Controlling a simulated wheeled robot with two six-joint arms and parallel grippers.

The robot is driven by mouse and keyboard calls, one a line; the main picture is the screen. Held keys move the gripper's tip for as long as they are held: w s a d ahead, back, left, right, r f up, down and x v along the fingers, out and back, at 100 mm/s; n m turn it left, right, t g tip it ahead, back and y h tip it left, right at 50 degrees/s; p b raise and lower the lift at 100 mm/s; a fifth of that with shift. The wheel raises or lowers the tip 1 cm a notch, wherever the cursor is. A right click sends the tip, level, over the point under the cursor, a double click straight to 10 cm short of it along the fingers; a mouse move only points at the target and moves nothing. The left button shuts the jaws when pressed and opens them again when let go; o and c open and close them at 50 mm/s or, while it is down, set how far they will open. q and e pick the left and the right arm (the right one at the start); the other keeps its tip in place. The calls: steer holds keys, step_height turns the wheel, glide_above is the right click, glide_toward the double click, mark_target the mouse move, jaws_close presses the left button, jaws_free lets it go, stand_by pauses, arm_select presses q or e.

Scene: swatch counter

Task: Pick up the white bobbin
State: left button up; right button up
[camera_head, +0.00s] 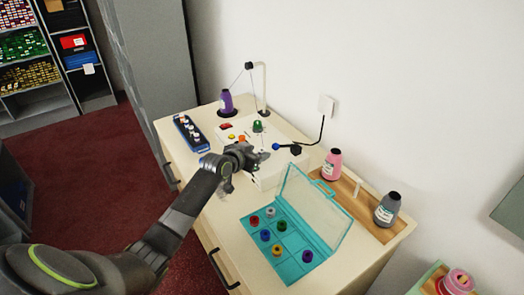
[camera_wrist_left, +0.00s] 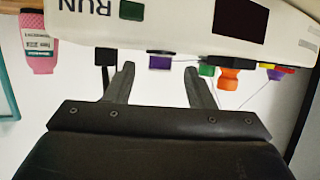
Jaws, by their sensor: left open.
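A small pale bobbin (camera_head: 270,212), which looks white, sits in the back row of the open teal case (camera_head: 247,226) in the head view, among red, green, blue and purple bobbins. My left gripper (camera_head: 262,156) is over the front of the white machine (camera_head: 268,182), apart from the case and farther back. In the left wrist view my left gripper (camera_wrist_left: 160,78) is open, with nothing between its fingers. The machine's body (camera_wrist_left: 220,25), marked RUN, shows close beyond the fingertips. The white bobbin does not show in the wrist view.
The case's clear lid (camera_head: 318,205) stands open. Behind it a wooden tray (camera_head: 357,205) holds a pink cone (camera_head: 332,164) and a grey cone (camera_head: 387,208). A blue rack (camera_head: 186,133) and a purple cone (camera_head: 226,102) stand on the counter's far left. A black cable runs to the wall.

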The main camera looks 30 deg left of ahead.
arm_select(q)
steer(key=shift+w+f, duration=0.25)
steer(key=shift+w, duration=0.3)
steer(key=c, duration=1)
